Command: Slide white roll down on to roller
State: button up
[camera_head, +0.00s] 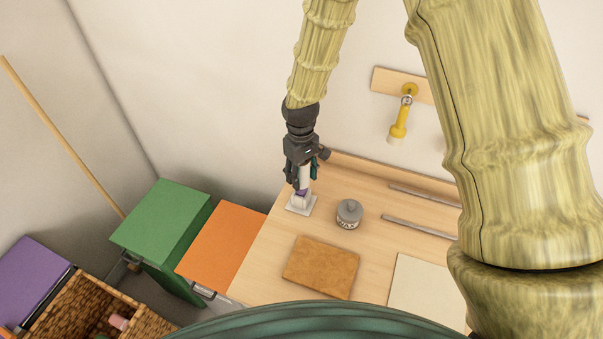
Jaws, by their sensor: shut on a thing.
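My gripper (302,182) points down over the far left part of the wooden table. It is shut on a white roll (304,176), which stands upright and is partly hidden by the fingers. Just below the roll is a small white roller stand (301,205) with a flat square base on the table. A bit of purple shows between the roll and the stand. I cannot tell how far the roll is around the roller's post.
A grey wax tin (349,213) stands right of the stand. A brown pad (321,267), a pale sheet (425,289) and metal rails (419,227) lie on the table (267,267). Green (162,220) and orange (222,246) cabinets stand left. A yellow tool (399,123) hangs on the wall.

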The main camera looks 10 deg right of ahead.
jog(key=shift+f, duration=0.15)
dwell(0.7)
jog(key=o, duration=1)
jog(key=shift+o, duration=0.2)
jog(key=r, duration=1.2)
jog(key=shift+w, duration=0.3)
